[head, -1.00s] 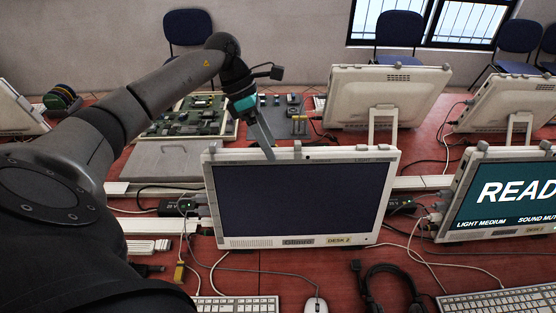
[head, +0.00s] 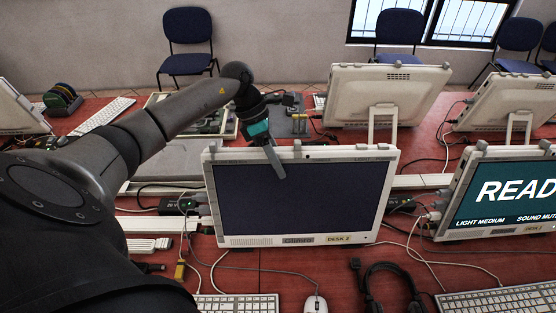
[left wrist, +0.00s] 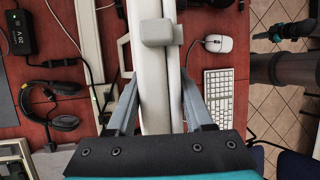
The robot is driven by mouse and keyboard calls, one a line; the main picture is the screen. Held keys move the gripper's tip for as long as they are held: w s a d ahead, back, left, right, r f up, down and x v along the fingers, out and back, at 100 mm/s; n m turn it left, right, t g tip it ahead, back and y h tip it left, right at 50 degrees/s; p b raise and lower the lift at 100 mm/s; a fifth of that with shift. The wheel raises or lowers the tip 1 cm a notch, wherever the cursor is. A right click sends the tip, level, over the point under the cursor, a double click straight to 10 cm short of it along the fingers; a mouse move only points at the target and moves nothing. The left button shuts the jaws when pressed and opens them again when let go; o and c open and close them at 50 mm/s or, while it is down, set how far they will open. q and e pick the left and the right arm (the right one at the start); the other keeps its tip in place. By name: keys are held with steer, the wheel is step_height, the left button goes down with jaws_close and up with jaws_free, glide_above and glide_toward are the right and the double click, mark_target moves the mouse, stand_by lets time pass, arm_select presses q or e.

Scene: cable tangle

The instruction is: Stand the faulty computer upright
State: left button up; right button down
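The computer labelled DESK 2 (head: 298,200) has a dark, blank screen and stands on the red table in the head view, its screen facing me. I cannot tell its exact lean. My left gripper (head: 275,160) is at its top edge, with one finger hanging in front of the screen. In the left wrist view the computer's pale top edge (left wrist: 155,85) runs between the two spread fingers of the left gripper (left wrist: 158,90). Any contact is unclear. My right gripper (left wrist: 262,35) shows small at the top right of the left wrist view; its fingers are unclear.
A computer with a lit screen (head: 510,192) stands to the right. Another computer (head: 385,95) stands behind, its back showing. A keyboard (head: 238,304), mouse (head: 315,304) and headset (head: 385,285) lie in front. Cables and a power brick (head: 178,206) lie around the base.

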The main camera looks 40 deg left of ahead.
arm_select(q)
jaws_close()
stand_by(0.9)
